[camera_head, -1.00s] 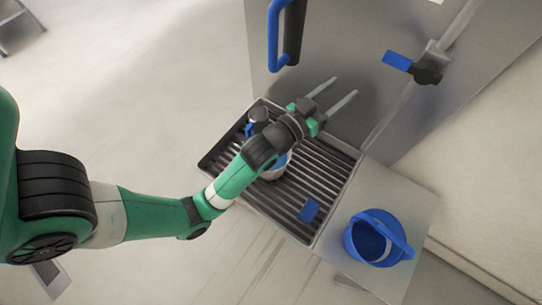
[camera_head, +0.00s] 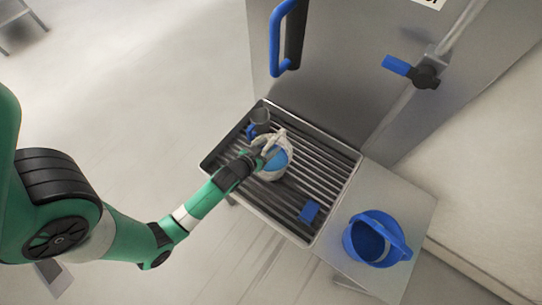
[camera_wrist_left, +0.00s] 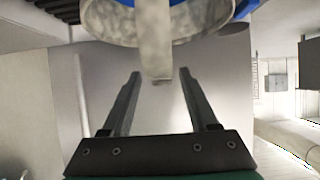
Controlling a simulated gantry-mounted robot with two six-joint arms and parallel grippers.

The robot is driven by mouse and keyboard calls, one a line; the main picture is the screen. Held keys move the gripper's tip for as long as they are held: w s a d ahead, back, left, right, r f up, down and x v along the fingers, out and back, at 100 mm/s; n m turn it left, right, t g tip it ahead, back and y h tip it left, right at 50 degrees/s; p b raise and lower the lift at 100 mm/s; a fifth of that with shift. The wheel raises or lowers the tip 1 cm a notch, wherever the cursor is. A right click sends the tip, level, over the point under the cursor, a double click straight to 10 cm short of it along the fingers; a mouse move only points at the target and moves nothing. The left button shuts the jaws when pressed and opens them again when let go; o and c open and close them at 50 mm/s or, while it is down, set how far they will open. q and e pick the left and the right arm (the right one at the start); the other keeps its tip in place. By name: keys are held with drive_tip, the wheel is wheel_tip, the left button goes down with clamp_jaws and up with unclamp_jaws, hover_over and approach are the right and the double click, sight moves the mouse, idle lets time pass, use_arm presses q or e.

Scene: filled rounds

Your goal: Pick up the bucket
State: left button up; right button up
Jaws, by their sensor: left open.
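A whitish, worn bucket (camera_head: 270,176) with blue inside stands on the slatted drain grate in the head view. Its pale strap-like handle (camera_wrist_left: 155,45) shows in the left wrist view, along with part of the bucket's round body (camera_wrist_left: 207,18) at the top. My left gripper (camera_head: 263,150) is at this bucket in the head view and hides part of it. In the wrist view its two fingers are open, one on each side of the handle's end. I cannot tell whether they touch it. My right gripper is not in view.
A blue bucket-like container (camera_head: 360,243) stands on the grey side surface (camera_head: 408,197) at right. A small dark cup-like object (camera_head: 260,117) and a flat blue piece (camera_head: 309,212) are on the grate (camera_head: 328,168). A grey panel with a blue handle (camera_head: 275,40) rises behind.

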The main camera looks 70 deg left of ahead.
use_arm(q)
drive_tip(key=b+x, duration=0.2)
drive_tip(key=x, duration=0.3)
drive_tip(key=shift+a, duration=0.15)
clamp_jaws()
idle(1.2)
drive_tip(key=shift+r, duration=0.15)
